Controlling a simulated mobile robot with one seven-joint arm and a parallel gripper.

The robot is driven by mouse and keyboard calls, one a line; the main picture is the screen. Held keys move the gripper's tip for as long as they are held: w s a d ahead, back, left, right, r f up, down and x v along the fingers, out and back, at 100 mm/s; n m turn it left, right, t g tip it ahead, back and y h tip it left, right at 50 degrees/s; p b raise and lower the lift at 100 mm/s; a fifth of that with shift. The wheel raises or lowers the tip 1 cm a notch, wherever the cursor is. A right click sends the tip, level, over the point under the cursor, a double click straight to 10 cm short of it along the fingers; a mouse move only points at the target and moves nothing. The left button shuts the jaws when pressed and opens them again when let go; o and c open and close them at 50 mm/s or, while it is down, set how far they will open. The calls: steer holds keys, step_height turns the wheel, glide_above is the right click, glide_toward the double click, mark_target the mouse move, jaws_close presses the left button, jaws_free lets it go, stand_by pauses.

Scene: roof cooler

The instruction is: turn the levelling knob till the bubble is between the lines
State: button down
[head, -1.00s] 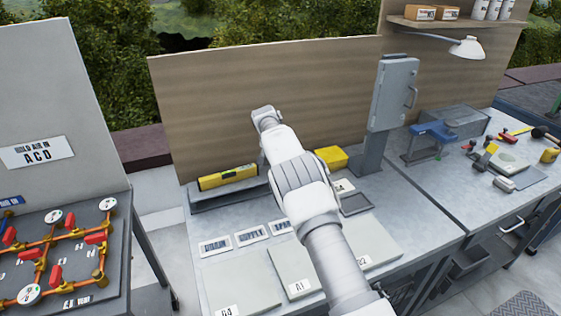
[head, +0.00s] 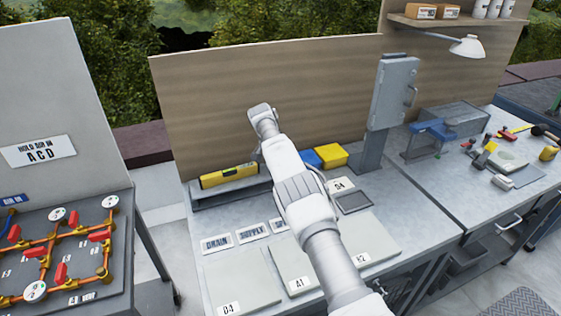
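A yellow spirit level (head: 229,175) lies along a grey rail (head: 205,200) at the back left of the workbench. Its bubble and lines are too small to read. My arm reaches over the bench from the front, and its wrist is above the bench, right of the level. My gripper's fingers are hidden behind my own arm, so I cannot tell if they hold anything. No levelling knob can be made out; my arm covers the right end of the rail.
Blue and yellow bins (head: 332,154) stand right of my arm. A grey cabinet (head: 394,95) on a post stands farther right. Labelled plates (head: 242,280) and cards lie at the front. A panel of orange pipes (head: 75,245) with red valves is at left.

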stand_by(0.3)
steer(key=shift+c, duration=1.5)
jaws_free()
steer(key=shift+r, duration=0.15)
steer(key=v, duration=1.7)
steer(key=shift+s+b, duration=0.2)
steer(key=shift+b, duration=0.1)
